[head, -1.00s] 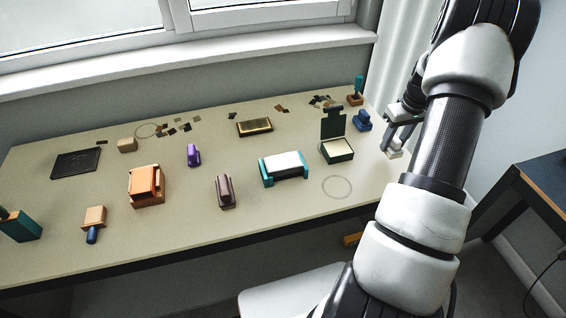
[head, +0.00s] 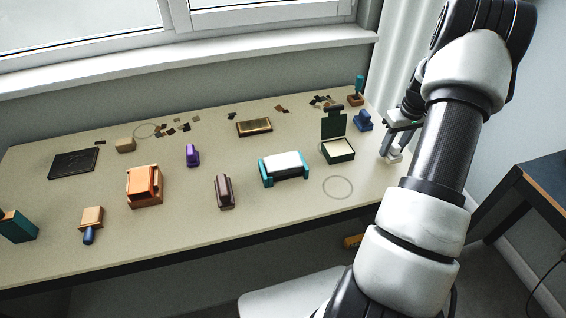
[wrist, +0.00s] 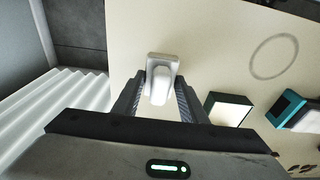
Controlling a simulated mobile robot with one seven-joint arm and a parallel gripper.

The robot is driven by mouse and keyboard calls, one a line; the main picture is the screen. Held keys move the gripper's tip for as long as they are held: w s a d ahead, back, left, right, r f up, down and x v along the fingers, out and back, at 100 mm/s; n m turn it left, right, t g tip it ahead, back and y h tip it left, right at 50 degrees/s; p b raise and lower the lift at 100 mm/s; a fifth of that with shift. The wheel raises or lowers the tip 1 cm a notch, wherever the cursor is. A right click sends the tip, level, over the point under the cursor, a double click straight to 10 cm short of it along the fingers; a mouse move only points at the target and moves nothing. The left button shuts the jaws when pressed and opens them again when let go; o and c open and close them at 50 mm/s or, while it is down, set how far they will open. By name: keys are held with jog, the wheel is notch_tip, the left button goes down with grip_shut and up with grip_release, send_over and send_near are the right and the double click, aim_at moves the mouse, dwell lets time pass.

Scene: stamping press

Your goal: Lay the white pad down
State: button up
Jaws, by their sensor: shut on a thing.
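The white pad (wrist: 163,62), a pale block with a raised rounded grip, is between the fingers of my gripper (wrist: 160,88) in the wrist view. My gripper is shut on the grip, and the wider base lies beyond the fingertips. In the head view my gripper (head: 391,147) is at the right end of the table, with the white pad (head: 395,156) low under it. My arm partly hides both there. I cannot tell whether the base touches the table. A thin ring mark (head: 337,176) is drawn on the table to the left of the gripper.
An open dark green box (head: 338,151) and a teal-ended holder with a white top (head: 284,166) stand left of the gripper. A blue stamp (head: 363,121) is just behind it. The table's (head: 300,207) right edge is close. The ring's inside is bare.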

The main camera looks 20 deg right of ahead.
jog(key=shift+f+b, duration=0.5)
jog(key=shift+f, duration=0.35)
jog(key=o, duration=1)
jog(key=shift+r, duration=0.1)
notch_tip(320, 180, up, 17)
jog(key=s+p, duration=0.1)
jog(key=s, duration=0.1)
jog(key=shift+p, duration=0.35)
